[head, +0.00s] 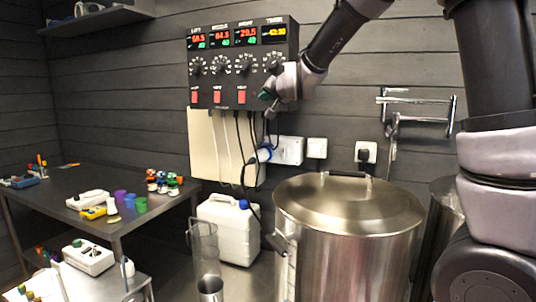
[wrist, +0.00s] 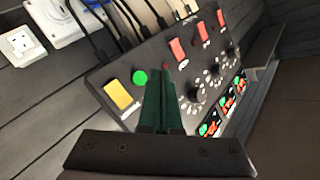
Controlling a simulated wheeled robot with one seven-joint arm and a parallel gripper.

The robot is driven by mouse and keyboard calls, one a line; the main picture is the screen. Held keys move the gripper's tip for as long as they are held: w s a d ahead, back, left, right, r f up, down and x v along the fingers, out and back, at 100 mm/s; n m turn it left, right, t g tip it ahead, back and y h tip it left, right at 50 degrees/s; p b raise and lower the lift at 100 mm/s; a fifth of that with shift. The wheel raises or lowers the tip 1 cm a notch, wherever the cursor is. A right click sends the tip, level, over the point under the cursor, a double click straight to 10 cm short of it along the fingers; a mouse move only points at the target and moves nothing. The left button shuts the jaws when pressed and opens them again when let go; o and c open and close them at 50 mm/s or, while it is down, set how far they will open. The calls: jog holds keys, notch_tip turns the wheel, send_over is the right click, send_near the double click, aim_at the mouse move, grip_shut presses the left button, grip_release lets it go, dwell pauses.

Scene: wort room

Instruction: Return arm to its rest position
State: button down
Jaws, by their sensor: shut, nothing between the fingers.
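My gripper (head: 267,97) is at the lower right corner of the black control panel (head: 243,60). The arm reaches in from the upper right. In the wrist view its dark green fingers (wrist: 163,78) lie side by side, shut and empty. They point at the panel (wrist: 150,75) between a round green button (wrist: 140,77) and a red switch (wrist: 178,50). A yellow switch (wrist: 118,95) is left of them. I cannot tell whether the fingertips touch the panel. In the head view the gripper hides the panel's lower right part.
A large lidded steel kettle (head: 348,215) stands below the arm. Wall sockets (head: 289,150) and cables hang under the panel. A steel pipe fitting (head: 418,105) is on the wall at right. A dark table (head: 80,205) with small items and a white canister (head: 228,230) are at left.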

jog(key=s+d+g+h, duration=0.2)
jog(key=s+d, duration=0.3)
jog(key=d, duration=0.6)
jog(key=s+d+f+g, duration=0.2)
jog(key=s+d, duration=0.3)
jog(key=s, duration=0.4)
jog(key=s+d+f+m+g+h, duration=0.1)
jog(key=s+d, duration=0.4)
jog(key=s, duration=0.5)
jog(key=s+d+f+g+h, duration=0.1)
jog(key=s+d+f+g, duration=0.1)
jog(key=s, duration=0.7)
jog(key=d+f, duration=0.1)
jog(key=d, duration=0.1)
jog(key=shift+s+d+f+g, duration=0.2)
jog(key=shift+d+g, duration=0.1)
jog(key=shift+d, duration=0.1)
